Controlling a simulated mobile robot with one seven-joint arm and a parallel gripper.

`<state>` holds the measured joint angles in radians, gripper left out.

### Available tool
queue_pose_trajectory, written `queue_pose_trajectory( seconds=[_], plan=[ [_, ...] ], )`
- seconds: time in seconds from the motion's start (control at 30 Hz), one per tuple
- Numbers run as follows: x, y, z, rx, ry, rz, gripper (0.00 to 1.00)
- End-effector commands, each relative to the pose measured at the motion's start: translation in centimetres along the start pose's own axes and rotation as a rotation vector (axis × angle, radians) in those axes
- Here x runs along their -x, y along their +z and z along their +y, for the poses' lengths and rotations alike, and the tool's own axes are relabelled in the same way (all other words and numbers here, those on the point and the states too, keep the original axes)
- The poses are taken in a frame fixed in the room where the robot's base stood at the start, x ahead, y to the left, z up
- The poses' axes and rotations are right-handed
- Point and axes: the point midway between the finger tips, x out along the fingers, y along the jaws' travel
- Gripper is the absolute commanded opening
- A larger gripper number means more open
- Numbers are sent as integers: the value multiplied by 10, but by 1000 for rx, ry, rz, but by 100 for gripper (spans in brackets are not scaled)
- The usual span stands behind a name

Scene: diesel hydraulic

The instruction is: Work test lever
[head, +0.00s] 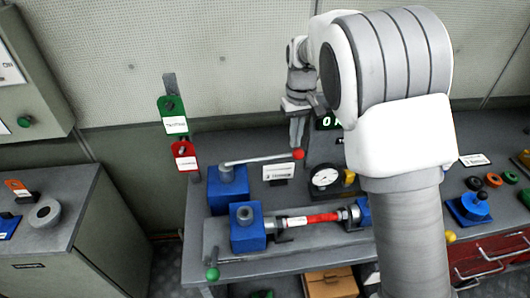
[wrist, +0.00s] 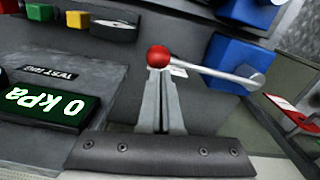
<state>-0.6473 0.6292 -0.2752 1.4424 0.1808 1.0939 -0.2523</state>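The test lever is a grey rod (head: 258,158) with a red ball knob (head: 299,154), fixed to a blue block (head: 228,187) on the bench. The rod points right, towards the display. In the wrist view the red knob (wrist: 158,56) is right at my fingertips, with the rod running right to the blue block (wrist: 238,62). My gripper (head: 296,142) points down just above the knob in the head view; it also shows in the wrist view (wrist: 160,80). Its fingers look shut together with nothing between them. I cannot tell whether they touch the knob.
A green display (wrist: 45,108) reads 0 kPa beside my gripper. A dial gauge (head: 325,178) and a red-sleeved cylinder (head: 312,220) stand on the bench. Green and red tags (head: 174,122) hang at the left. A grey cabinet (head: 85,240) stands further left.

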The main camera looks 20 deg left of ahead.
Motion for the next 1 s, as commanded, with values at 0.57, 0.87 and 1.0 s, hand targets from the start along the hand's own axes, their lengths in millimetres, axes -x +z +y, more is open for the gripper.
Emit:
queue_pose_trajectory(
  seconds=[0.57, 0.87, 1.0],
  plan=[
    [-13, 1, -1, 0, -1, -3, 0],
    [-19, 1, -1, 0, -1, -3, 0],
    [-22, 1, -1, 0, -1, -3, 0]
  ],
)
